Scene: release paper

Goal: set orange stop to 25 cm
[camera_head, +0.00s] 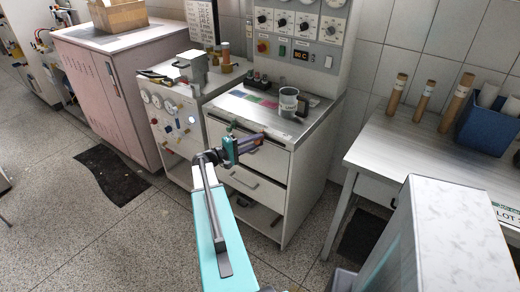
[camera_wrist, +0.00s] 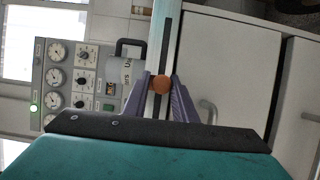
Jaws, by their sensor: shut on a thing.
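The orange stop (camera_wrist: 161,84) is a small round orange knob in the wrist view, between the tips of my gripper's two purple fingers (camera_wrist: 160,88). My gripper is shut on it. The stop sits over a dark slot in a pale rail (camera_wrist: 165,32) along the front top edge of the white drawer cabinet. In the head view my gripper (camera_head: 264,139) reaches this front edge from the left, and the stop is too small or hidden to make out there. No readable scale marks show, so I cannot tell its centimetre position.
A grey mug (camera_head: 289,101) stands on the cabinet top (camera_head: 262,106), behind the rail. A panel with dials and switches (camera_head: 301,24) rises at the back. A table (camera_head: 440,152) with cardboard tubes and a blue bin (camera_head: 484,124) stands at the right. The floor in front is open.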

